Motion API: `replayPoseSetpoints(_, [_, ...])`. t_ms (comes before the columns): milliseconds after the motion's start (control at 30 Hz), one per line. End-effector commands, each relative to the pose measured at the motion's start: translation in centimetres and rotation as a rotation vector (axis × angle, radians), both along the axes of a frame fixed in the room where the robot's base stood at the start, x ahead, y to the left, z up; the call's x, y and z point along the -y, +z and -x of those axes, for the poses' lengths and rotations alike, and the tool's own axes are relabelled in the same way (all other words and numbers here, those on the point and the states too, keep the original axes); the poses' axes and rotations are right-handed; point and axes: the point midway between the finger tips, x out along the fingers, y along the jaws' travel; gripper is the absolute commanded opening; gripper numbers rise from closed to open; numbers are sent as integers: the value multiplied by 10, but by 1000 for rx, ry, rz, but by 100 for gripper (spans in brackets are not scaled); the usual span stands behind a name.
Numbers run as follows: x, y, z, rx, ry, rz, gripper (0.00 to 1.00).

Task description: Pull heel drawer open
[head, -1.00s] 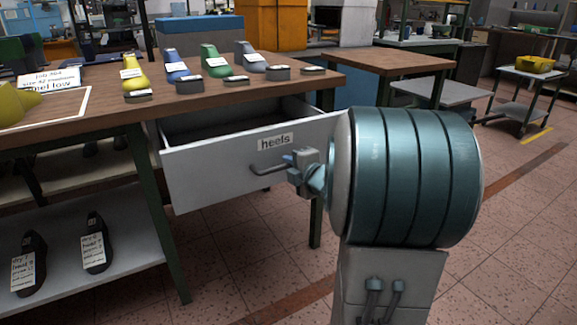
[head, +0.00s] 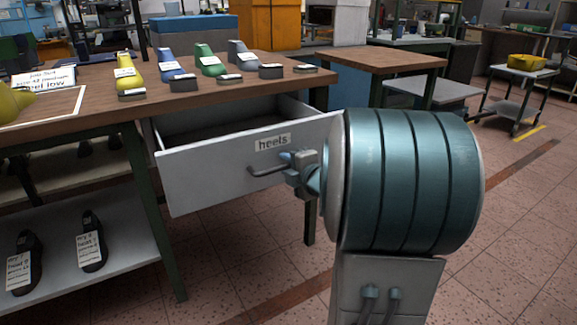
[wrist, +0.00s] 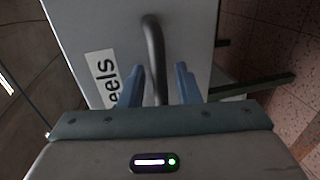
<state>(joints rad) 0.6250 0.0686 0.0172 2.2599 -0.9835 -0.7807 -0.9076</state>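The heel drawer (head: 215,182) is a light grey box front with a "heels" label (head: 272,142). It stands well out from under the wooden bench, its inside showing dark. Its bar handle (head: 264,171) is dark grey and also shows in the wrist view (wrist: 154,45). My gripper (head: 290,160) is at the right end of the handle. In the wrist view, its two blue fingers (wrist: 160,72) stand on either side of the bar. The exact contact is hard to see, but the drawer moves with the gripper.
The bench top (head: 90,108) holds several coloured shoe lasts and grey heel pieces. Black lasts (head: 92,243) sit on the shelf below. A bench leg (head: 160,240) stands left of the drawer. Open tiled floor (head: 510,230) lies to the right.

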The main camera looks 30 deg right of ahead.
Motion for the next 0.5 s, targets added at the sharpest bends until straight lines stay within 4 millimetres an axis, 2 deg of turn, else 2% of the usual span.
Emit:
replayPoseSetpoints(133, [1, 2, 4, 0, -1, 0, 30])
replayPoseSetpoints(267, [1, 7, 20, 0, -2, 1, 30])
replayPoseSetpoints(500, [3, 20, 74, 1, -4, 2, 30])
